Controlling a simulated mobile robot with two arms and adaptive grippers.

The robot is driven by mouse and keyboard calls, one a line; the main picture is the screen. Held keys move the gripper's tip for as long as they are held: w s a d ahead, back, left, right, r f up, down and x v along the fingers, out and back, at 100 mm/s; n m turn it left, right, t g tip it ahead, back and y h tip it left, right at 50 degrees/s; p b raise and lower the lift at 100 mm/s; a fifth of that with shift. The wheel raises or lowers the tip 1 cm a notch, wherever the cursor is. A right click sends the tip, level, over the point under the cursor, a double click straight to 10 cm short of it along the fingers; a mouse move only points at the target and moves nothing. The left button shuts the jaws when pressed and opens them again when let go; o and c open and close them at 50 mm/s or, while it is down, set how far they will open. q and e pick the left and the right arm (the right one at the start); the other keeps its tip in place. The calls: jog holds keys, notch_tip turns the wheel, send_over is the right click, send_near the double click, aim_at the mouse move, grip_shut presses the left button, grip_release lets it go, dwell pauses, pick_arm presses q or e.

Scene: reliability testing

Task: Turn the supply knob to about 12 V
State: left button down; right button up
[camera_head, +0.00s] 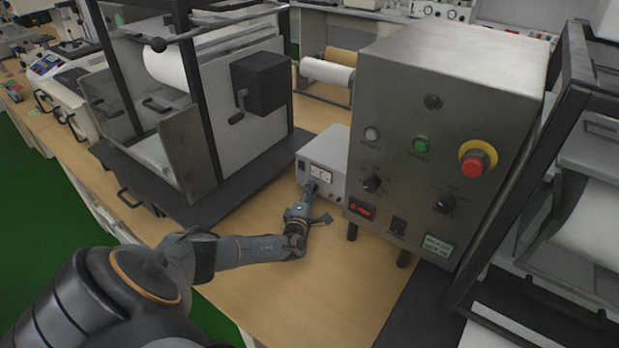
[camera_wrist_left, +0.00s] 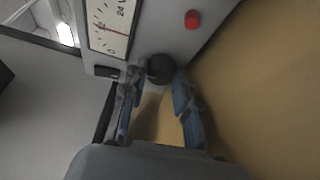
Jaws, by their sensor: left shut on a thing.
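The power supply (camera_head: 335,146) is a small light-grey box on the bench with a white meter on its front. My left gripper (camera_head: 309,193) is at the lower part of that front. In the left wrist view the dark round knob (camera_wrist_left: 160,69) sits between the tips of my left gripper's two fingers, which are shut on it. The meter (camera_wrist_left: 110,26) beside it appears turned on its side, with 0 and 24 legible. Its red needle lies between these marks, roughly midway; I cannot read the exact value. My right gripper is in neither view.
A large grey control cabinet (camera_head: 437,110) with a red emergency button (camera_head: 477,162) stands close on the right of the supply. A framed machine (camera_head: 200,100) with a white roll stands on the left. Bare wooden bench (camera_head: 335,270) lies in front.

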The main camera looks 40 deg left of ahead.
pick_arm(q)
jog(key=shift+f+m, duration=0.1)
jog(key=shift+m, duration=0.3)
jog(key=c, duration=1)
grip_release()
jog(key=shift+d, duration=0.1)
jog(key=shift+c, duration=0.2)
jog(key=shift+s, duration=0.1)
